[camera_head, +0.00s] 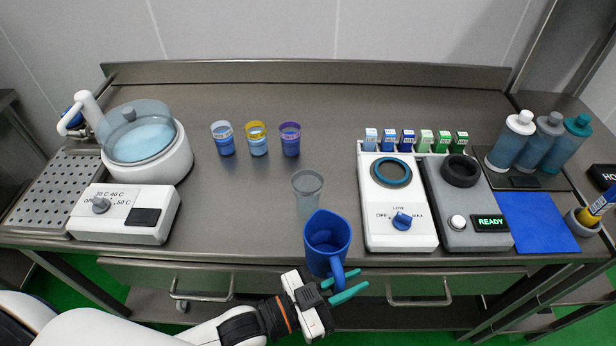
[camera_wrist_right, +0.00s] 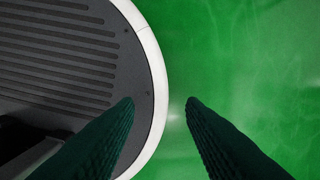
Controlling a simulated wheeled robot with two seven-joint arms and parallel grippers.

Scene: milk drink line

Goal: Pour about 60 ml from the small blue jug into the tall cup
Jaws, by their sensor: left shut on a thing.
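The blue jug (camera_head: 327,243) is held at the front edge of the table by my left gripper (camera_head: 342,288), whose teal fingers are shut on its handle. It looks close to upright, with its spout toward the back. A clear grey cup (camera_head: 307,188), the likely tall cup, stands on the table just behind the jug. The jug hides part of the cup's base. I cannot make out the level inside either one. My right gripper (camera_wrist_right: 160,102) is open and empty in the right wrist view, above the green floor and my base.
Three small cups with blue contents (camera_head: 257,146) stand behind and left of the clear cup. A white dial unit (camera_head: 400,230) and a grey unit reading READY (camera_head: 465,218) stand to the right. A round water bath (camera_head: 150,150) is at the left. The table between is clear.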

